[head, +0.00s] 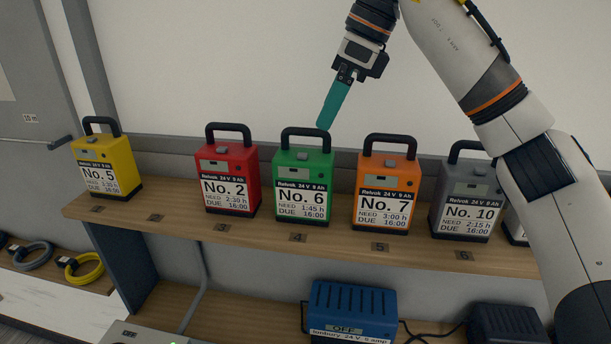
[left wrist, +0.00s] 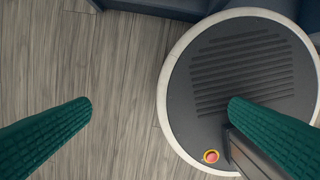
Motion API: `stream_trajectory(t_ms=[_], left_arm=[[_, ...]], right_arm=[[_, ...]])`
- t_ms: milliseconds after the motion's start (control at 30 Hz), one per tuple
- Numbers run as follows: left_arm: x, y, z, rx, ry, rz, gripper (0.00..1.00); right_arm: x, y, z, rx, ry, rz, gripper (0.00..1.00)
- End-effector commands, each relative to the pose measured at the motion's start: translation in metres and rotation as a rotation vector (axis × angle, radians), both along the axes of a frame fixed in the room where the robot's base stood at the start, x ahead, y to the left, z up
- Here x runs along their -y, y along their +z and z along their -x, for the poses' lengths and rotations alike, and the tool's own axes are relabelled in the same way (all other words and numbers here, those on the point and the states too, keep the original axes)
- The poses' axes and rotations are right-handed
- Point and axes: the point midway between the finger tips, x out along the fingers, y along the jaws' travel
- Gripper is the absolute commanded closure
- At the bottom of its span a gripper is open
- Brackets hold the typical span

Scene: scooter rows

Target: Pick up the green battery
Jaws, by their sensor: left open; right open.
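The green battery (head: 301,185), labelled No. 6, stands upright on the wooden shelf (head: 270,233) above slot 4, its black handle on top. My right gripper (head: 330,110) points down just above and slightly right of the handle, with teal fingers. From this side the fingers overlap, so the gap between them is hidden. I cannot tell whether the fingertips touch the handle. My left gripper (left wrist: 160,108) shows in the left wrist view, with two green fingers wide apart and nothing between them.
A red battery (head: 227,180) stands left of the green one and an orange battery (head: 386,190) right of it. A yellow battery (head: 104,167) and a grey battery (head: 466,205) stand further out. A blue charger (head: 352,310) sits below.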

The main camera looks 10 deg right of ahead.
Motion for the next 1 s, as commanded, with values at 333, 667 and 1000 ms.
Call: stream_trajectory(t_ms=[333, 667, 1000], left_arm=[[-0.003, 0.015, 0.025, -0.037, 0.0, -0.005, 0.0], [-0.003, 0.042, 0.009, -0.014, 0.0, -0.004, 0.0], [-0.003, 0.045, 0.008, -0.012, 0.0, -0.004, 0.0]], right_arm=[[-0.019, -0.047, -0.007, -0.002, 0.001, -0.001, 0.2], [-0.035, -0.078, -0.016, -0.005, 0.002, -0.001, 0.2], [-0.041, -0.098, -0.018, 0.0, 0.001, 0.0, 0.2]])
